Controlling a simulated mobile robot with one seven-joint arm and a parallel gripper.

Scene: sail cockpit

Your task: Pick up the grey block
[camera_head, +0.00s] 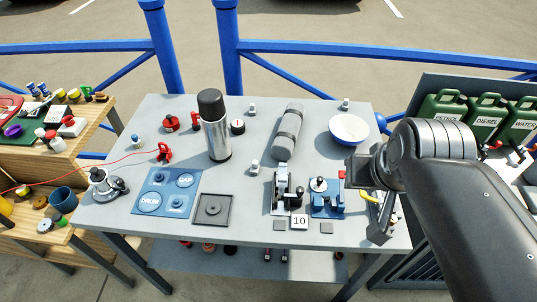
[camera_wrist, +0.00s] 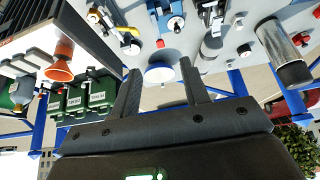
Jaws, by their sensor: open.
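I cannot tell for sure which thing is the grey block. Two small flat grey squares, the left one (camera_head: 280,225) and the right one (camera_head: 326,227), lie near the table's front edge beside a white "10" card (camera_head: 299,222). A dark grey square piece with a round centre (camera_head: 213,209) lies further left. My gripper (camera_head: 366,201) is at the table's right side, right of the blue device (camera_head: 327,198). In the wrist view my gripper (camera_wrist: 160,70) is open, with nothing held between its fingers. The white bowl (camera_wrist: 159,74) shows beyond the fingertips.
A silver flask (camera_head: 215,135) stands upright on the grey table (camera_head: 255,215). A grey strapped roll (camera_head: 288,132) lies beside it, left of the white bowl (camera_head: 348,129). A black-handled clamp (camera_head: 283,187) stands near the front. Green cans (camera_head: 484,117) stand at right.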

